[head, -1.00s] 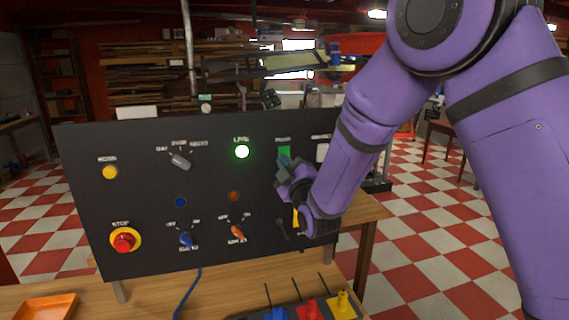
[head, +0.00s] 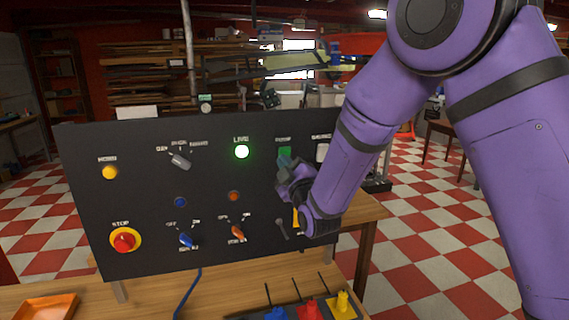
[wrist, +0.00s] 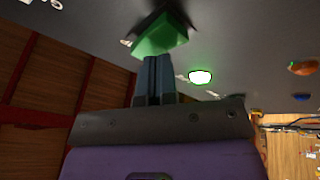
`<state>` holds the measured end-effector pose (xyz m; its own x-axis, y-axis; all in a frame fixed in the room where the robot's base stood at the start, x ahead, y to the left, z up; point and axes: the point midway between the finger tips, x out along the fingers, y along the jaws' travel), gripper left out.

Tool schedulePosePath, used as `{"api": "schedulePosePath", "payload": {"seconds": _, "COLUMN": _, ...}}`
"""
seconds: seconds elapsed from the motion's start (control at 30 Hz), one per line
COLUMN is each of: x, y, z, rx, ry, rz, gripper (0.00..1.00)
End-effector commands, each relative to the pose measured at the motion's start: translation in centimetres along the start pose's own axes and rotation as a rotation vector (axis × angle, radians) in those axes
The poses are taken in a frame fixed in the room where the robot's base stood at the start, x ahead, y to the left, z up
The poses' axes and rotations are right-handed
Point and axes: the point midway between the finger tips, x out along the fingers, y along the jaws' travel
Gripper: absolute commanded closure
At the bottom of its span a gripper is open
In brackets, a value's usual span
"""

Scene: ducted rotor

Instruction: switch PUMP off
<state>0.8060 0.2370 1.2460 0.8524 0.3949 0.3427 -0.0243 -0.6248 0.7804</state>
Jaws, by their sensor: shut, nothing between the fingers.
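The PUMP switch is a green rocker (head: 285,152) under its label on the dark upright panel (head: 90,215). It also shows in the wrist view as a green block (wrist: 160,36) standing out from the panel. My gripper (head: 284,164) is shut and empty, just below the rocker in the head view, and hides its lower part. In the wrist view the closed fingertips (wrist: 155,60) are at the rocker's near edge, touching or almost touching it. The rocker's on or off marks cannot be read.
A grey selector (head: 180,160), a red STOP button (head: 123,240), a blue knob (head: 186,240) and an orange knob (head: 237,232) share the panel.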

Motion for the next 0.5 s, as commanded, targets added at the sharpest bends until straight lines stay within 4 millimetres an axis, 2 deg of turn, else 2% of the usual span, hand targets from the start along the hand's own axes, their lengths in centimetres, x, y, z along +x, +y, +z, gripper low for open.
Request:
{"api": "schedulePosePath", "payload": {"seconds": 0.2, "x": -0.76, "y": 0.53, "z": -0.55, "rx": 0.0, "ry": 0.0, "rz": -0.001, "gripper": 1.0}}
{"api": "schedulePosePath", "payload": {"seconds": 0.5, "x": -0.85, "y": 0.6, "z": -0.62, "rx": 0.0, "ry": 0.0, "rz": 0.0, "gripper": 1.0}}
